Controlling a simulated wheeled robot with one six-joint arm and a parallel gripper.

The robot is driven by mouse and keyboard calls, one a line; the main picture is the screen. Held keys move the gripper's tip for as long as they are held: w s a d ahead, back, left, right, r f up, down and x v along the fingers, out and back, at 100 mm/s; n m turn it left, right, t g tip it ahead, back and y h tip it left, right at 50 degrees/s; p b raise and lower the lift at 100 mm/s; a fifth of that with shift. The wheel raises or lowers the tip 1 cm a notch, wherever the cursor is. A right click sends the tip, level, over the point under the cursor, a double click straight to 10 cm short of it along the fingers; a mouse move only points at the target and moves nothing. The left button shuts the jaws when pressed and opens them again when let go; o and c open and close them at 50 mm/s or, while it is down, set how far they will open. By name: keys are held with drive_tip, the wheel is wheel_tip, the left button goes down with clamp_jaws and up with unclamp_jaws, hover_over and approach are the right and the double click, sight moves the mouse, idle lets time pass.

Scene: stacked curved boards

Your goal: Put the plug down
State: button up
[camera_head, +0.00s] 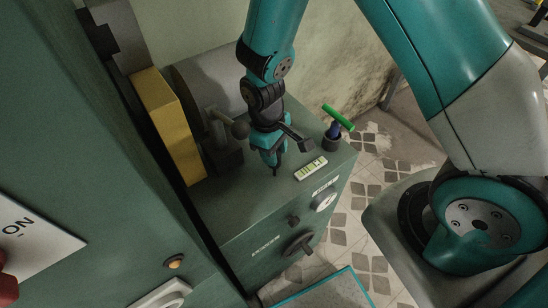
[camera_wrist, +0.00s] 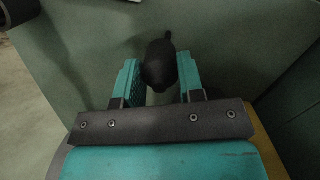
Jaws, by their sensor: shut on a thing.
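The plug (camera_wrist: 160,65) is a black, rounded piece that narrows to a thin tip, seen in the wrist view between the two teal fingers. My gripper (camera_wrist: 158,80) is shut on it. In the head view my gripper (camera_head: 272,156) points down over the top of the green machine cabinet (camera_head: 235,205). Only a small dark end of the plug (camera_head: 277,171) shows below the fingers there. I cannot tell whether it touches the cabinet top.
A green-handled tool (camera_head: 338,116) stands in a dark holder (camera_head: 332,141) at the cabinet's right corner. A small label block (camera_head: 311,168) lies right of my gripper. The cabinet top's front left is clear.

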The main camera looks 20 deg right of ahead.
drive_tip(key=shift+f, duration=1.65)
drive_tip(key=shift+f, duration=0.15)
drive_tip(key=o, duration=1)
drive_tip(key=r, duration=0.4)
drive_tip(key=w+r, duration=0.1)
drive_tip(key=r, duration=0.3)
drive_tip(key=a+r+b, duration=0.1)
drive_tip(key=r, duration=0.3)
drive_tip(key=shift+w+r, duration=0.1)
drive_tip(key=shift+w, duration=0.15)
